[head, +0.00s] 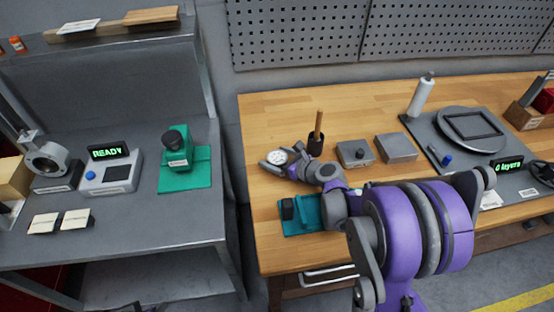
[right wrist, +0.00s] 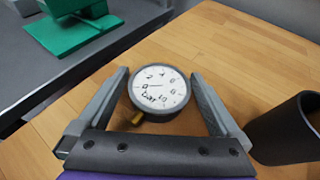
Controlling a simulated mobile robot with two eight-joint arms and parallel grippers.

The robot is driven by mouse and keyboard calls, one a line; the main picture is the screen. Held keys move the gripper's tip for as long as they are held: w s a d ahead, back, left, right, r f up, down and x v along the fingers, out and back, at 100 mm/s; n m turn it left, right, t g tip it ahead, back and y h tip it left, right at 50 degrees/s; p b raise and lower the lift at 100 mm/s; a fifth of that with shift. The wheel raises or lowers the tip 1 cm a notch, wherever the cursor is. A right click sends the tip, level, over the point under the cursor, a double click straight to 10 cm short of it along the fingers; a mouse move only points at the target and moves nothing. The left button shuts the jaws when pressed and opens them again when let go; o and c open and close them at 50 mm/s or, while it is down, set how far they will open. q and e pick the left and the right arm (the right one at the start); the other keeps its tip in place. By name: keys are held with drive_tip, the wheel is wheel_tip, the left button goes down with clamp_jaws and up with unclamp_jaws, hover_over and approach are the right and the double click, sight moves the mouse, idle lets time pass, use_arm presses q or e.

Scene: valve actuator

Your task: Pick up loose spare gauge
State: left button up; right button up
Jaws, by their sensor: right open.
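The loose gauge (head: 277,157) has a round white dial and lies on the wooden table, toward its left side. In the right wrist view the gauge (right wrist: 158,90) shows its dial facing up, with a brass fitting at its lower left. My right gripper (right wrist: 160,88) is open, with one finger on each side of the gauge. Gaps show between the fingers and the gauge's sides. In the head view the right gripper (head: 279,163) reaches over the gauge from the right. My left gripper is not in view.
A dark cup (head: 315,145) holding a wooden-handled tool stands right of the gauge; it is close to the right finger in the right wrist view (right wrist: 288,130). A teal block (head: 305,213) lies nearer the front edge. Grey boxes (head: 396,148) stand right. Bare wood lies behind the gauge.

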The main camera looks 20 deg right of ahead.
drive_tip(key=c, duration=1.4)
drive_tip(key=shift+c, duration=0.2)
